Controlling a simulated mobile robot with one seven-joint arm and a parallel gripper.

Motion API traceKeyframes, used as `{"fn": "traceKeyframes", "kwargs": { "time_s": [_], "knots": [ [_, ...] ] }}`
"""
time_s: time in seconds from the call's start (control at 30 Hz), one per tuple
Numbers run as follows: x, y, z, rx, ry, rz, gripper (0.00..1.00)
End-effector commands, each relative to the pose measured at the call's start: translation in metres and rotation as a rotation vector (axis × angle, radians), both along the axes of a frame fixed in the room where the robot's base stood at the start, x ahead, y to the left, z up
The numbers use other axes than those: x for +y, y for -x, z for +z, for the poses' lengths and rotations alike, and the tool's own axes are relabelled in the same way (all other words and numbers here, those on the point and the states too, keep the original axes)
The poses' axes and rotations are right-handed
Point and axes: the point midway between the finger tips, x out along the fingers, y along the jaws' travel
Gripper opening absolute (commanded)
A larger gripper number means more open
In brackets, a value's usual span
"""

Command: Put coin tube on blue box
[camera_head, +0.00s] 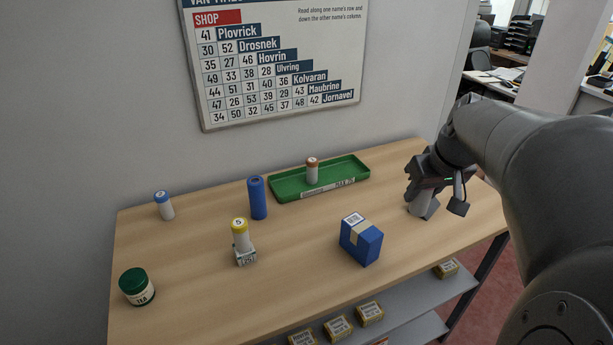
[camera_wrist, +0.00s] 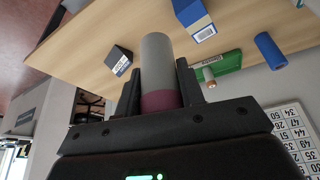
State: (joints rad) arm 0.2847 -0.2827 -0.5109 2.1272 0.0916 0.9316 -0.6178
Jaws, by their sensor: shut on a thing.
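My gripper (camera_head: 424,190) is at the right end of the counter, shut on a pale grey coin tube (camera_head: 423,206). In the wrist view the tube (camera_wrist: 157,58) sits between the two fingers, its purple end (camera_wrist: 160,98) nearest the palm. In the head view it leans slightly; whether its lower end touches the counter I cannot tell. The blue box (camera_head: 368,244), with a tan band and a white label on top, stands on the counter to the left of and nearer than the gripper. Its top looks bare. It also shows in the wrist view (camera_wrist: 190,12).
A dark box (camera_head: 458,207) stands just right of the held tube. A green tray (camera_head: 341,181) holds an orange-capped tube (camera_head: 312,174). A blue cylinder (camera_head: 257,200), a yellow-capped tube (camera_head: 241,238) on a pale block, a blue-capped tube (camera_head: 165,207) and a green-lidded jar (camera_head: 137,288) stand left.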

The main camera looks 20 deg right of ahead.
Motion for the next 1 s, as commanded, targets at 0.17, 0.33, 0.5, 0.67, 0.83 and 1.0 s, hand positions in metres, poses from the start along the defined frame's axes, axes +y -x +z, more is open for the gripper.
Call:
{"fn": "traceKeyframes", "kwargs": {
  "time_s": [0.17, 0.33, 0.5, 0.67, 0.83, 1.0],
  "knots": [
    [0.016, -0.024, -0.018, 0.004, 0.000, 0.006, 0.05],
    [0.037, -0.058, -0.042, 0.004, -0.001, 0.005, 0.05],
    [0.053, -0.085, -0.061, 0.003, 0.000, 0.004, 0.05],
    [0.060, -0.096, -0.068, 0.001, -0.001, 0.001, 0.05],
    [0.061, -0.097, -0.089, 0.003, -0.001, 0.000, 0.05],
    [0.060, -0.097, -0.107, 0.001, 0.000, 0.000, 0.05]
  ]
}}
